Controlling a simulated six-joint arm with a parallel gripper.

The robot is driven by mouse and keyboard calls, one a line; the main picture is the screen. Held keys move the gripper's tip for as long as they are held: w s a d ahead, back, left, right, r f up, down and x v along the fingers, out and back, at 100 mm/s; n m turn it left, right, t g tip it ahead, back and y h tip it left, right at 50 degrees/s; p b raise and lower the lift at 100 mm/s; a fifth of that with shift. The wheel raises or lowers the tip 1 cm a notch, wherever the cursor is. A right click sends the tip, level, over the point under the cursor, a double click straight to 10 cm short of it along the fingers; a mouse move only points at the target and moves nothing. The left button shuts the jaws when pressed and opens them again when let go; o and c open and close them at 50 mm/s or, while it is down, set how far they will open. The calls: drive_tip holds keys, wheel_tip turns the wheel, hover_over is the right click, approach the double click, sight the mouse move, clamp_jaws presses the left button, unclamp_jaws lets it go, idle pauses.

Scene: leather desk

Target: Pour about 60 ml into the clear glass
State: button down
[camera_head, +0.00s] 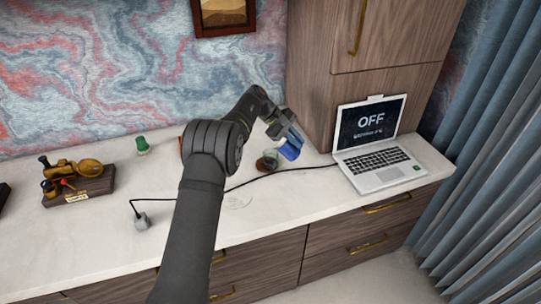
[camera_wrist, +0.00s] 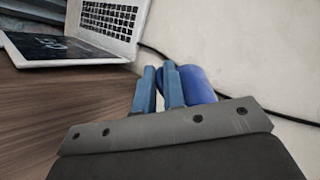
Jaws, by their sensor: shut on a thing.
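My gripper (camera_head: 284,132) is shut on a blue vessel (camera_head: 290,149), which it holds tilted above the counter's right half. In the wrist view, the blue vessel (camera_wrist: 199,84) shows just beyond my two blue fingertips (camera_wrist: 159,84); its opening and contents are hidden. No stream of liquid is visible.
An open laptop (camera_head: 377,160) stands right of the glass. A black cable (camera_head: 296,169) runs behind my arm to a grey block (camera_head: 142,221). A green-topped object (camera_head: 142,145) and a wooden stand (camera_head: 78,187) are at left. A wooden cabinet (camera_head: 312,75) rises behind.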

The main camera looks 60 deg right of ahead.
drive_tip(key=shift+w+a+r+g+h+p, duration=0.25)
drive_tip(key=shift+w+r+g+p, duration=0.35)
drive_tip(key=shift+g, duration=0.4)
drive_tip(key=shift+w+a+r+g+h+p, duration=0.1)
drive_tip(key=shift+w+r+g+h+p, duration=0.15)
drive_tip(key=shift+w+r+g+p, duration=0.55)
idle(1.4)
drive_tip(key=shift+s+d+f+b, duration=0.1)
drive_tip(key=shift+s+f+b, duration=0.1)
drive_tip(key=shift+s+b, duration=0.25)
drive_tip(key=t, duration=0.1)
drive_tip(key=s+f+t, duration=0.1)
drive_tip(key=shift+s+d+f+t+y, duration=0.15)
drive_tip(key=shift+s+f+t+y, duration=0.15)
drive_tip(key=shift+y, duration=0.1)
drive_tip(key=shift+f+t, duration=0.25)
drive_tip(key=shift+t, duration=0.05)
drive_tip(key=shift+s+d+f+t+y+b, duration=0.2)
drive_tip(key=shift+s+f+t, duration=0.2)
drive_tip(key=shift+s+t, duration=0.15)
drive_tip(key=shift+s+d+f+t+y+b, duration=0.1)
drive_tip(key=shift+s+f+t+b, duration=0.05)
drive_tip(key=shift+s+f+t, duration=0.3)
drive_tip(key=shift+s+d+f+t+y+b, duration=0.2)
drive_tip(key=shift+s+f+t, duration=0.25)
drive_tip(key=shift+s+t, duration=0.2)
drive_tip(key=shift+s+d+f+t+y+b, duration=0.15)
drive_tip(key=shift+s+f+t, duration=0.25)
drive_tip(key=shift+s+t, duration=0.25)
